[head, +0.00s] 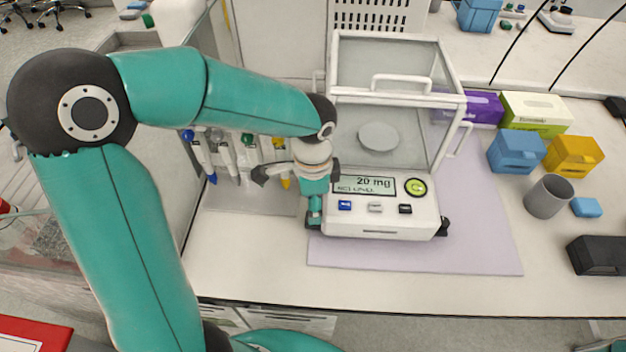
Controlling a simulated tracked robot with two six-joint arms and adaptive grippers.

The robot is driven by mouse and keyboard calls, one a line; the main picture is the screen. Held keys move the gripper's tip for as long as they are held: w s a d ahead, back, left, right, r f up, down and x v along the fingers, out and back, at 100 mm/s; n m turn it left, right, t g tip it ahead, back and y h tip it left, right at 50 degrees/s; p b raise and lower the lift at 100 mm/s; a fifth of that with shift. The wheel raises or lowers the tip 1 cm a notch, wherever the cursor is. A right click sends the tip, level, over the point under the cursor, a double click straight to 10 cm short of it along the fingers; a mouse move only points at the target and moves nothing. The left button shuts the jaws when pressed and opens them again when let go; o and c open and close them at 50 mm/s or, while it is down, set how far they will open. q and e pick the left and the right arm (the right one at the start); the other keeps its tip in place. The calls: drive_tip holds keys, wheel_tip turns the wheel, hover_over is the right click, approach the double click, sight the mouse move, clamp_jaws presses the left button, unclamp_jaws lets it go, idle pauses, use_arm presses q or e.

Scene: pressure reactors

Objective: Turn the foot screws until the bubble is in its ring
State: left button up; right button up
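A white balance (380,222) with a clear draft shield stands on a lilac mat; its display reads 20 mg. A round green level (416,187) is on its front panel, right of the display; the bubble's place in the ring is too small to tell. A dark foot screw (442,227) shows at the front right corner. My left gripper (314,221) points down at the front left corner, at the left foot, which it mostly hides. Whether its fingers grip that foot I cannot tell. My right gripper is out of view.
Pipettes (230,155) hang on a stand left of the balance, close to my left arm. Boxes (535,112), a grey cup (548,196) and a black case (598,255) stand at the right. The mat's front strip (400,257) is clear.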

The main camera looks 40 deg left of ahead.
use_arm(q)
wheel_tip(320, 180, up, 9)
idle(0.3)
drive_tip(key=shift+f, duration=0.15)
